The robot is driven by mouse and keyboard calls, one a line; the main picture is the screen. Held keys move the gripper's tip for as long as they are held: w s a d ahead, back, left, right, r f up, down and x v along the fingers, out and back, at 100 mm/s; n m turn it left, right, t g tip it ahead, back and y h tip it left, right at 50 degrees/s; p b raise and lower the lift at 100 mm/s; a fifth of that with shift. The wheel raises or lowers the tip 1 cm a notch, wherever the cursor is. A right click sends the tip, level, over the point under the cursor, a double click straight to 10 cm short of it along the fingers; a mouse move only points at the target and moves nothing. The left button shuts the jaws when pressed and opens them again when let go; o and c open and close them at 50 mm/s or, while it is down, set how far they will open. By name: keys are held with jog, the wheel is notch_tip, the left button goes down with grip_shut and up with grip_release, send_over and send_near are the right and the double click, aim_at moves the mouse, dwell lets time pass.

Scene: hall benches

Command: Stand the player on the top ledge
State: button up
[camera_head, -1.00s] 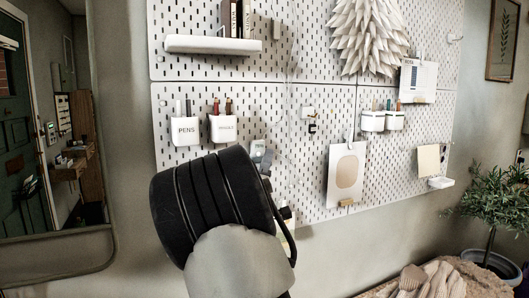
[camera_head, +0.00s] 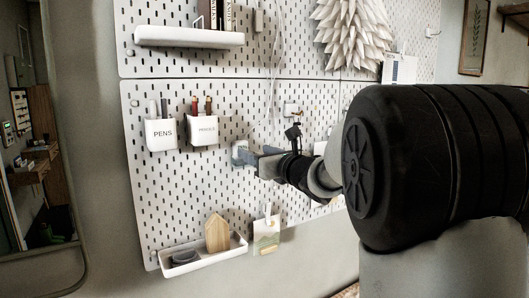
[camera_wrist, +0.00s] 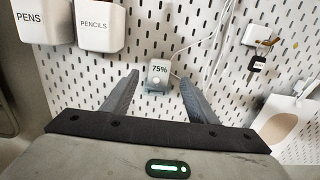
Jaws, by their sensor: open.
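The player appears to be a small grey device (camera_wrist: 158,70) with a lit "75%" screen, sitting in a bluish holder on the pegboard. In the head view the device (camera_head: 240,151) is small and partly hidden by my gripper. My gripper (camera_head: 259,160) is open and reaches toward it from the right. In the wrist view my gripper's fingertips (camera_wrist: 158,77) lie to either side of the device; I cannot tell whether it is between them in depth. The top ledge (camera_head: 190,39) is a white shelf at the upper left, with dark and light books at its back right.
Cups labelled PENS (camera_head: 161,134) and PENCILS (camera_wrist: 98,27) hang left of the device. Keys (camera_wrist: 255,66) hang from a white hook at right. A lower tray (camera_head: 190,262) holds a wooden house block (camera_head: 217,235). A white cable runs near the device.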

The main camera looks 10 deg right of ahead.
aim_at(242, 143)
jog(key=p+x, duration=0.2)
jog(key=x, duration=0.2)
jog(key=shift+w+a+r, duration=0.1)
jog(key=shift+w, duration=0.05)
jog(key=shift+b+x, duration=0.45)
jog(key=shift+x, duration=1.9)
jog(key=c, duration=1.2)
jog(key=shift+o, duration=0.2)
jog(key=shift+b, duration=0.4)
jog(key=shift+r, duration=0.2)
jog(key=shift+r+p, duration=0.65)
jog(key=shift+r, duration=0.9)
